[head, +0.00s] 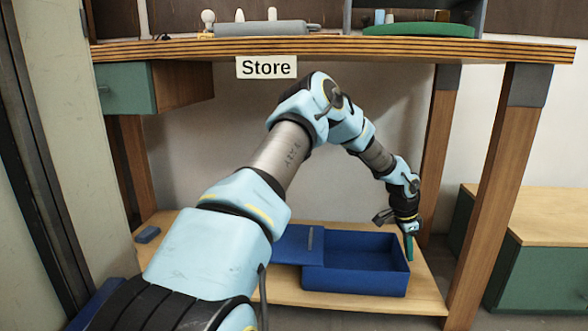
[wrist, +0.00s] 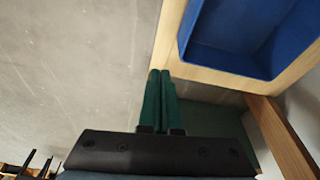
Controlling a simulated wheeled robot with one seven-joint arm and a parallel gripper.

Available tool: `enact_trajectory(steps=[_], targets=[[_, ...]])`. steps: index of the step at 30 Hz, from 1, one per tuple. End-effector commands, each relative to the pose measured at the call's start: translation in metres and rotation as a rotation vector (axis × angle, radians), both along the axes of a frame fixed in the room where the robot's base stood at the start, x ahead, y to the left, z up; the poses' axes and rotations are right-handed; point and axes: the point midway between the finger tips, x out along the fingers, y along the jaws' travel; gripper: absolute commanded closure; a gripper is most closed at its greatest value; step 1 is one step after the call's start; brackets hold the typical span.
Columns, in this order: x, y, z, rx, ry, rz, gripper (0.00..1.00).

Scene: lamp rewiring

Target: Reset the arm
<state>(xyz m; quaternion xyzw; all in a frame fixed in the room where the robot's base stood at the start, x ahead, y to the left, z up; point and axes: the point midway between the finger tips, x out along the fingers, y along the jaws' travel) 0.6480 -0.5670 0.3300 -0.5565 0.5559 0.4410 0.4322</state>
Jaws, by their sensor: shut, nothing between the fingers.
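My arm reaches under the workbench in the head view, bent in the middle and pointing down at its end. My gripper (head: 410,257) has green fingers and hangs at the right side of an open blue box (head: 354,283). In the wrist view the green fingers of my gripper (wrist: 160,73) lie together with nothing between them. The box also shows in the wrist view (wrist: 232,62), beyond the fingers to the upper right. I cannot tell whether the fingers touch the box.
The box stands on a wooden lower shelf (head: 290,297), with a blue lid-like panel (head: 290,245) at its left. A small blue block (head: 148,234) lies at the shelf's left. The bench top (head: 330,48) with a "Store" label (head: 266,67) is above; a bench leg (head: 497,180) stands right.

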Motion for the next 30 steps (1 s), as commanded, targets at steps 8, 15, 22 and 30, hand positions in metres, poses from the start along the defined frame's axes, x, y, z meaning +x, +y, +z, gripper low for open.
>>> enact_trajectory(steps=[8,15,22,30], targets=[[-0.008,0.097,0.071,0.088,-0.003,0.232,1.0],[-0.043,0.227,0.144,0.156,0.003,0.623,1.0],[-0.104,0.33,0.196,0.155,0.021,1.025,1.0],[-0.167,0.39,0.223,0.107,0.053,1.359,1.0]])
